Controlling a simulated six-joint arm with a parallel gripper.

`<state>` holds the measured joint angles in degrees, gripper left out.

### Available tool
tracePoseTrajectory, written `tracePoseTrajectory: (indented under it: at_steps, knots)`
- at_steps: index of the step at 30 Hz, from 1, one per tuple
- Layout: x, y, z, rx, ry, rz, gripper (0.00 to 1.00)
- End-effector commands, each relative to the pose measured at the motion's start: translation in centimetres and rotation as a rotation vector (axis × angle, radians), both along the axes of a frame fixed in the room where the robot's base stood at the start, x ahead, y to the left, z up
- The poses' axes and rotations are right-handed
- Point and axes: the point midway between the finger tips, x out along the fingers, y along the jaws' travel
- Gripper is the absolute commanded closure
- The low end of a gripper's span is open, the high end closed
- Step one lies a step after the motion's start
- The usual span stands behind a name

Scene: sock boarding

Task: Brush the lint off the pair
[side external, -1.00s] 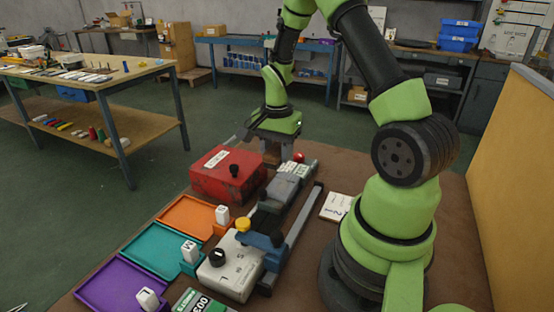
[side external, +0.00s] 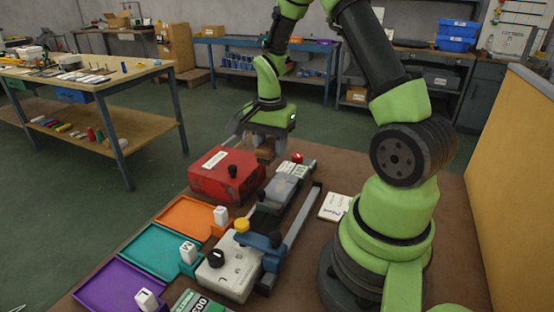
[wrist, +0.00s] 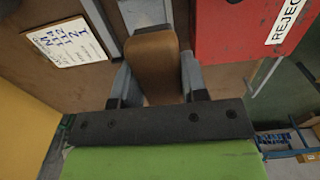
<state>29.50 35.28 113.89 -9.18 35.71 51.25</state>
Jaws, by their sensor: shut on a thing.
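My gripper (wrist: 152,82) is shut on a brown, rounded wooden block that looks like a brush (wrist: 152,60). In the side view, my gripper (side external: 266,146) holds this brown brush (side external: 265,154) behind the red box, over the far end of the brown table. The brush's underside is hidden. A dark, flat shape (side external: 262,218) lies between the light grey control box and the grey unit behind it. I cannot tell whether it is the pair of socks.
The red box (side external: 227,174), labelled REJECT, stands close to my gripper. Orange (side external: 185,217), teal (side external: 152,250) and purple (side external: 112,288) trays line the left edge. A control box (side external: 230,272), a long rail (side external: 303,215) and a written pad (side external: 335,206) lie nearer my base.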

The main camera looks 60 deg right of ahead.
Motion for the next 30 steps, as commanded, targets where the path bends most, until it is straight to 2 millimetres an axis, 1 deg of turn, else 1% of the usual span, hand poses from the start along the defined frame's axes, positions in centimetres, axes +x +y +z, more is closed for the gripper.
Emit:
tracePoseTrajectory:
  at_steps: [4,8,26,30]
  knots:
    - [0.0,0.0,-0.4,0.001,0.002,-0.002,0.79]
    - [0.0,0.0,-1.1,0.002,0.003,-0.002,0.79]
    - [0.0,0.0,-6.5,0.002,0.003,-0.001,0.79]
    - [-0.2,0.0,-8.2,0.002,0.003,-0.004,0.79]
